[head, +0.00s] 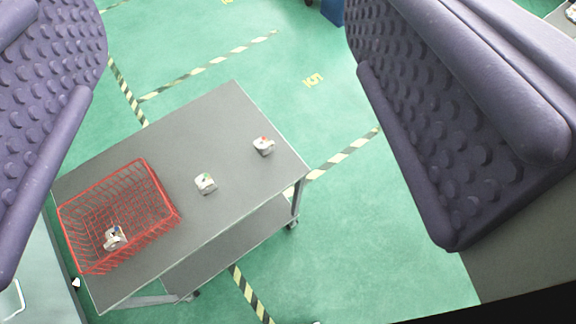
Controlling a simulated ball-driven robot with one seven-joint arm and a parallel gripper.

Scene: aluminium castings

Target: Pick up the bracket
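Three small silvery castings show, and I cannot tell for sure which is the bracket. One casting with a red spot (264,146) lies near the right end of the grey cart top. One with a green spot (206,183) lies near the middle. One with a dark bluish spot (115,238) lies inside the red wire basket (160,187). My gripper (228,165) shows as two purple studded pads, wide apart at the left and right, with nothing between them. It is above the cart, apart from all the castings.
The grey cart (190,125) has a lower shelf (235,245) and stands on a green floor with striped tape lines. A pale surface (45,275) lies at the lower left, close to the cart. A blue object (332,12) is at the top. Floor right of the cart is clear.

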